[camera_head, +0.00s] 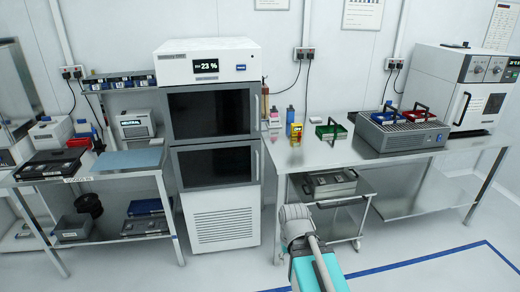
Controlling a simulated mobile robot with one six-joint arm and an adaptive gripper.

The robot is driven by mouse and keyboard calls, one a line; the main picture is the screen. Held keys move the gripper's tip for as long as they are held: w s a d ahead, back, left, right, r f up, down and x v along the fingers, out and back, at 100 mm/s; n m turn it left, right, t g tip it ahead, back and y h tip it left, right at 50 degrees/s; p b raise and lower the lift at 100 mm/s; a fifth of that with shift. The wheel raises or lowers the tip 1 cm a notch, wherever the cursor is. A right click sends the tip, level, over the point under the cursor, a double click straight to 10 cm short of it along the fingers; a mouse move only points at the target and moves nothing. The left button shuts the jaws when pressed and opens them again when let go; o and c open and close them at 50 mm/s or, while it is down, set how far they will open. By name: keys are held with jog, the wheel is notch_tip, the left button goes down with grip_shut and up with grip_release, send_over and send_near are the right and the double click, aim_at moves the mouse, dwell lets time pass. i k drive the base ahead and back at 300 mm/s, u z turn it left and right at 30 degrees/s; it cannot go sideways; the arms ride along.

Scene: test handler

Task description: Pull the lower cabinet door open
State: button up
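The tall white cabinet (226,225) stands left of centre against the back wall, with a display reading 23 % on top. Its lower door (215,167) has a dark window and a slim upright handle (257,165) on its right side. The lower door looks closed. The upper door (210,112), also dark, looks closed above it. Part of my arm, teal with a grey joint, reaches up from the bottom edge, in front and to the right of the cabinet. No gripper fingers can be made out, and nothing is seen touching the door.
A steel bench (330,158) stands close on the cabinet's right, with bottles, a green crate (331,131) and a grey bath unit (402,135). A low cart (338,206) is under it. A left bench (117,178) flanks the cabinet. The floor in front looks clear.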

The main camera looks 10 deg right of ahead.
aim_at(203, 167)
jog(key=z, duration=0.2)
jog(key=i, duration=0.85)
jog(key=z, duration=0.25)
